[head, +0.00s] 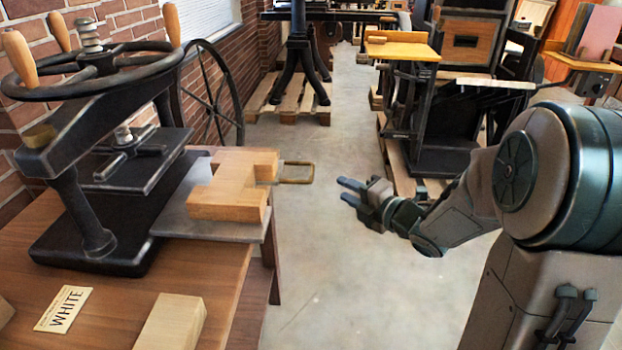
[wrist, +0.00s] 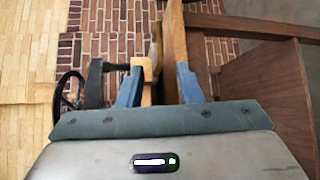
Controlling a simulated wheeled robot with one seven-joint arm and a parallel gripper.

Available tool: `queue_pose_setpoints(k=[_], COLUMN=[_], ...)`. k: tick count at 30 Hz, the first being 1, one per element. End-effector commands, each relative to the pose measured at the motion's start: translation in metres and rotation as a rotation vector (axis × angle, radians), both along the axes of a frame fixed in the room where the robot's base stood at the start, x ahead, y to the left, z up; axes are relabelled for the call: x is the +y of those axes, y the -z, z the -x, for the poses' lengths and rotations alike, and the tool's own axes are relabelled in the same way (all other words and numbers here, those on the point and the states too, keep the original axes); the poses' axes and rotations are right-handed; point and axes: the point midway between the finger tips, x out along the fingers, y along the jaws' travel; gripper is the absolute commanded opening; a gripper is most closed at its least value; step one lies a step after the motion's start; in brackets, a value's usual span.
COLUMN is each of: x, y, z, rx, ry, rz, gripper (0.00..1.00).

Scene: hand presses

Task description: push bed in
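The bed (head: 170,217) is a flat grey plate that sticks out to the right from the black hand press (head: 90,225). A stepped wooden block (head: 235,190) lies on it, and a brass loop handle (head: 298,172) juts out at its right end. My gripper (head: 350,192) is open and empty, to the right of the handle and apart from it, with its fingers pointing left towards the bed. In the wrist view the two blue fingers (wrist: 160,87) are spread, with the press (wrist: 95,80) beyond them on the left. The bed's far end under the press is partly hidden.
The press stands on a wooden table (head: 130,290) with a WHITE card (head: 63,308) and a pale wooden block (head: 172,322) near the front. Bare floor (head: 325,255) lies between the table and my arm. Other presses stand on pallets (head: 290,105) behind.

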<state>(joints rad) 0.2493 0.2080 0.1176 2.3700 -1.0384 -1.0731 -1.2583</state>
Motion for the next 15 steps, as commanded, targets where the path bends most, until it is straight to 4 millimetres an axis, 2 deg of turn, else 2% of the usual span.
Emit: queue_pose_setpoints(k=[15], x=[0.068], y=[0.015], z=[-0.074], rx=[0.003], ry=[0.001], rz=[-0.002], gripper=[0.32])
